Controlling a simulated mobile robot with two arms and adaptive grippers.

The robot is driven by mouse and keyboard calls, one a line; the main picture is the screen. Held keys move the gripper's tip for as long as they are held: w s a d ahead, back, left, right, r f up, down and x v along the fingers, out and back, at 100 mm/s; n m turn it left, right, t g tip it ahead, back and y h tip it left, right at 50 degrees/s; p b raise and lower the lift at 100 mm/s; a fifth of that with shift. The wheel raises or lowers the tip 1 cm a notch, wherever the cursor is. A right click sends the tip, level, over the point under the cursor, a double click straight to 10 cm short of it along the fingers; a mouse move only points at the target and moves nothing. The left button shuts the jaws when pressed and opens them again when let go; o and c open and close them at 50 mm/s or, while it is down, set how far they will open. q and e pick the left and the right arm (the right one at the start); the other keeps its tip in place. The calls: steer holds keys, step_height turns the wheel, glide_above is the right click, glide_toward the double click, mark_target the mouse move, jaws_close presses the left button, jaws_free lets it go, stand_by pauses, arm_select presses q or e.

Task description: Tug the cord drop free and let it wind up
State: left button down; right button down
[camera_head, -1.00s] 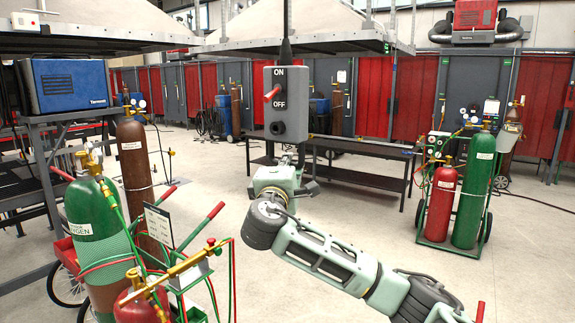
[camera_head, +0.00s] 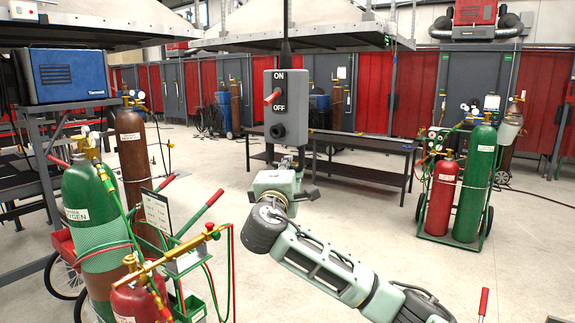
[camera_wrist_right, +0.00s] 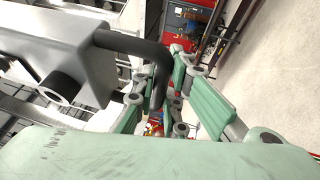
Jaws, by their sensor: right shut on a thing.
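The cord drop is a grey box (camera_head: 286,104) marked ON and OFF, with a red lever and a round dark socket low on its face. It hangs upright from a black cord (camera_head: 286,38). In the right wrist view the box (camera_wrist_right: 75,45) fills the upper left, and a thick black bent handle (camera_wrist_right: 130,43) comes out of it. My right gripper (camera_head: 302,165) is just below the box. In the wrist view its green fingers (camera_wrist_right: 172,92) are closed around the handle's downward part. The left gripper is in no view.
A cart with green and brown cylinders (camera_head: 92,215) stands at the near left. Another cylinder cart (camera_head: 470,190) stands at the right. A dark table (camera_head: 345,170) is behind my right gripper. An extraction hood (camera_head: 300,40) is overhead. The floor at centre right is open.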

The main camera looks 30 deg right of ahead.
step_height(320, 180, down, 3)
steer(key=shift+b, duration=0.6)
steer(key=c, duration=1.8)
jaws_free()
steer(key=shift+r, duration=0.1)
steer(key=shift+o, duration=0.2)
